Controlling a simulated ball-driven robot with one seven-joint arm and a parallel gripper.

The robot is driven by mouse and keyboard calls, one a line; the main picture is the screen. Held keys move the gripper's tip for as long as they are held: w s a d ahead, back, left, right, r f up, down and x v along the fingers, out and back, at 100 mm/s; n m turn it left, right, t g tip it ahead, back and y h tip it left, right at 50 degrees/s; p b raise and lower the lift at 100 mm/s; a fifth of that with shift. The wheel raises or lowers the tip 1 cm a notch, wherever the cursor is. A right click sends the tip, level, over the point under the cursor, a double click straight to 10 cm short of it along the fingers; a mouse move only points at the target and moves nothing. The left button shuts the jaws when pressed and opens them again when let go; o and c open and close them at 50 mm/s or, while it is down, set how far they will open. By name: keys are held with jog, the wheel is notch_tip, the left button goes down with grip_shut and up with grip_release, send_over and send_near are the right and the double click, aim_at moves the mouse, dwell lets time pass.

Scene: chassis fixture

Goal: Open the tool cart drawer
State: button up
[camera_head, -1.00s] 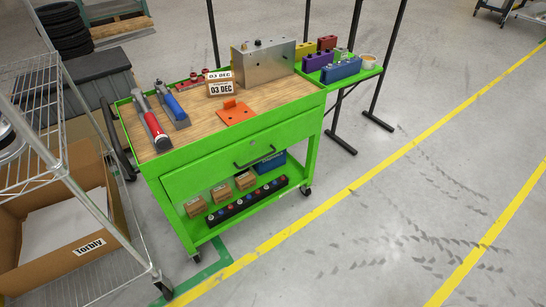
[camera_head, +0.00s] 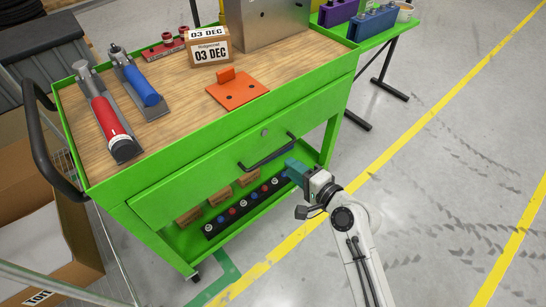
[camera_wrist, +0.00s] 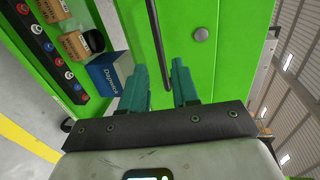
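The green tool cart (camera_head: 215,137) stands in the middle of the head view. A dark bar handle (camera_head: 268,153) crosses the drawer front below a round lock (camera_head: 264,132). My gripper (camera_head: 292,165) is at the right end of the handle. In the wrist view my gripper (camera_wrist: 158,68) has its two teal fingers apart, with the handle (camera_wrist: 154,35) running between them in the picture. I cannot tell whether the fingers touch it. The lock (camera_wrist: 201,34) shows to the right.
The lower shelf holds small cardboard boxes (camera_head: 219,193), a dark strip with coloured knobs (camera_head: 242,208) and a blue box (camera_wrist: 108,72) near my gripper. Tools and an orange bracket (camera_head: 237,91) lie on top. Floor to the right is clear.

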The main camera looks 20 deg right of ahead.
aim_at(273, 154)
jog(key=b+x, duration=0.1)
jog(key=x, duration=0.8)
jog(key=shift+s, duration=0.1)
grip_shut()
